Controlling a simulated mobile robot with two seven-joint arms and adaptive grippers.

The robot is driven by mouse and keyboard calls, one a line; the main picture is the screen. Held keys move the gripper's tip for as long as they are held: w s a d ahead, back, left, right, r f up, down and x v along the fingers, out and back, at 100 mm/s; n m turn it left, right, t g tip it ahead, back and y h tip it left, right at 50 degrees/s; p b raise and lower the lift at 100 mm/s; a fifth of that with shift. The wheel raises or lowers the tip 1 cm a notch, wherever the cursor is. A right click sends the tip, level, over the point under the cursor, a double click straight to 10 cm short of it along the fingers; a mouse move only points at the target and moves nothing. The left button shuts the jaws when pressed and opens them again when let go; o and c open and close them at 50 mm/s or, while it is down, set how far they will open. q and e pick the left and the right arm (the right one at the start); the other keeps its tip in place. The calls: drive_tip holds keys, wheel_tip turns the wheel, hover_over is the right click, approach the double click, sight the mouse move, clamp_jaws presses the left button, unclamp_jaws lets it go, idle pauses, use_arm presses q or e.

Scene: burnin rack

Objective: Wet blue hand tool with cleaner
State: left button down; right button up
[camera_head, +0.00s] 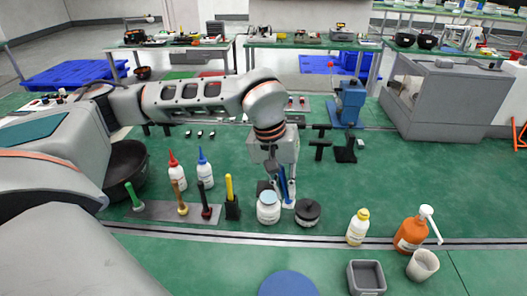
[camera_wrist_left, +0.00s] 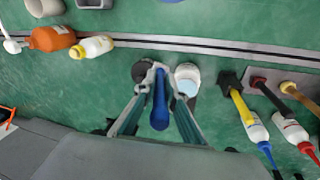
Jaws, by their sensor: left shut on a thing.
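The blue hand tool (camera_head: 283,184) stands roughly upright in my left gripper (camera_head: 284,197), just behind a white jar and a black round pot. In the left wrist view the blue tool (camera_wrist_left: 160,100) lies between the fingers of my left gripper (camera_wrist_left: 159,70), which are shut on it. Its lower end is hidden. The white jar (camera_head: 268,209) has a pale blue top; it also shows in the left wrist view (camera_wrist_left: 187,77). The black pot (camera_head: 307,212) stands to its right. I cannot read which container holds the cleaner. My right gripper is not in view.
A yellow-handled tool (camera_head: 229,190) stands in a black holder left of the jar. Red-capped (camera_head: 177,172) and blue-capped (camera_head: 205,170) bottles stand behind. An orange pump bottle (camera_head: 409,233) is at front right.

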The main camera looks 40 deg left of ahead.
use_arm(q)
drive_tip(key=a+r+n+t+p, duration=0.1)
drive_tip(key=a+r+n+p, duration=0.1)
drive_tip(key=a+r+n, duration=0.3)
drive_tip(key=shift+m+t, duration=0.4)
drive_tip(key=shift+m, duration=0.2)
drive_tip(key=f+b, duration=0.1)
drive_tip(key=f, duration=0.1)
drive_tip(key=a+f+b, duration=0.1)
drive_tip(key=f, duration=0.1)
drive_tip(key=a+f+b, duration=0.1)
drive_tip(key=f, duration=0.1)
drive_tip(key=shift+w+a, duration=0.15)
drive_tip(key=shift+w, duration=0.25)
drive_tip(key=shift+f+b, duration=0.25)
drive_tip(key=shift+b, duration=0.1)
drive_tip(key=shift+f, duration=0.2)
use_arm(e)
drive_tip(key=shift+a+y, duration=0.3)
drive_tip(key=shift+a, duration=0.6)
use_arm(q)
drive_tip(key=shift+f+b, duration=0.2)
drive_tip(key=shift+b, duration=0.1)
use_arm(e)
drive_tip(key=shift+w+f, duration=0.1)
